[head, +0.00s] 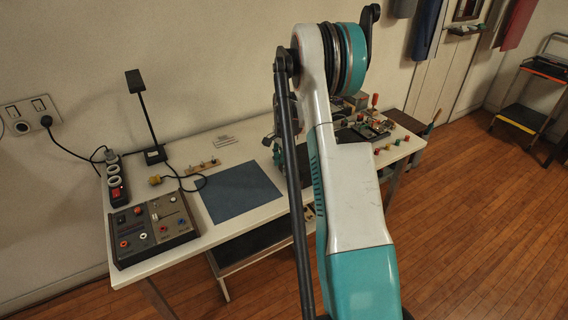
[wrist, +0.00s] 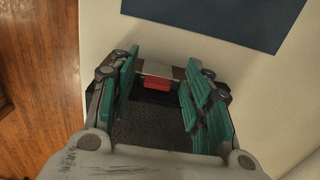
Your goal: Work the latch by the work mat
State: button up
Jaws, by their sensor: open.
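The blue work mat (head: 240,190) lies flat on the white table; its edge also shows at the top of the wrist view (wrist: 215,8). In the wrist view a red piece (wrist: 157,84), seemingly the latch, sits against a pale metal plate (wrist: 155,69) on a dark textured case or panel (wrist: 150,125). My gripper (wrist: 161,66) is open, with its teal fingers on either side of the red piece. I cannot tell whether they touch it. In the head view my arm hides the latch and most of the gripper.
A control box with knobs (head: 153,228), a power strip (head: 115,178) and a black lamp (head: 147,115) stand left of the mat. Small coloured parts (head: 392,124) lie at the table's right end. A cart (head: 535,95) stands far right; the wooden floor (head: 460,210) between is clear.

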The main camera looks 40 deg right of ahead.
notch_tip(320, 180, up, 12)
dwell(0.6)
jog(key=shift+d, duration=0.1)
